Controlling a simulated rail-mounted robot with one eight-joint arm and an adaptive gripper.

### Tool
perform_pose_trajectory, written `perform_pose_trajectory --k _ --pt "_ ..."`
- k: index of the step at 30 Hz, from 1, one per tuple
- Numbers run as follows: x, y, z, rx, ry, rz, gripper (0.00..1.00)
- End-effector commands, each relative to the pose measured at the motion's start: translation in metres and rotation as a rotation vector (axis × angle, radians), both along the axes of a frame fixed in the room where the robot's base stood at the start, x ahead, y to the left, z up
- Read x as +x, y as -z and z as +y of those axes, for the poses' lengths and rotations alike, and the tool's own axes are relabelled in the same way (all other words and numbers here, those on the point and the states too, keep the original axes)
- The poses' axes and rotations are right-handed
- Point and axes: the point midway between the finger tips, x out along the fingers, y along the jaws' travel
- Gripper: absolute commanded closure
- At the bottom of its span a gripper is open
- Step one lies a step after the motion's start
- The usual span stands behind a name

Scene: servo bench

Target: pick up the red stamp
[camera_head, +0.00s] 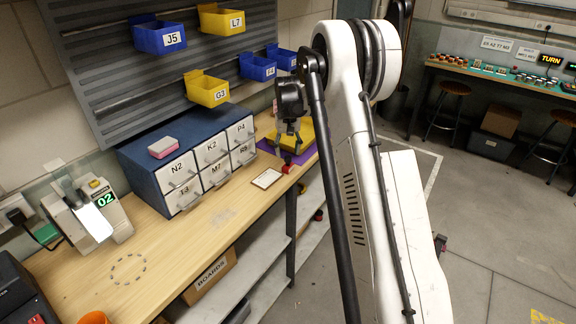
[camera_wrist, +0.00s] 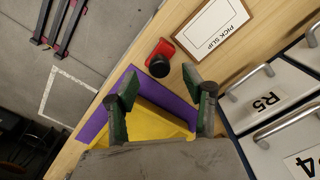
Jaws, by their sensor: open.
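The red stamp (camera_wrist: 163,57) shows in the wrist view as a red base with a dark round knob. It sits on the wooden bench near its front edge, beside the framed pick slip (camera_wrist: 212,38). In the head view the stamp (camera_head: 287,168) is a small red shape just below my gripper (camera_head: 289,146). My gripper (camera_wrist: 160,88) is open and empty in the wrist view, its two green-and-dark fingers apart. The stamp lies beyond the fingertips, roughly in line with the gap between them, and nothing touches it.
A yellow tray (camera_head: 291,133) on a purple mat (camera_head: 307,155) lies by my gripper. A blue drawer cabinet (camera_head: 146,150) with white labelled drawers stands close to the left. Yellow and blue bins hang above. Bare bench lies toward the front left (camera_head: 165,242).

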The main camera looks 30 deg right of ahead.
Motion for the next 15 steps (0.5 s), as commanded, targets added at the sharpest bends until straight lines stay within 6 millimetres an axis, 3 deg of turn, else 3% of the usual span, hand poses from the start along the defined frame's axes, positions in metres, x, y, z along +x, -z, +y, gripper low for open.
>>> perform_pose_trajectory --k 6,15 --pt "-0.002 0.029 0.0 0.0 0.0 0.0 0.55" --pt "-0.002 0.039 0.0 0.0 0.0 0.0 0.55"
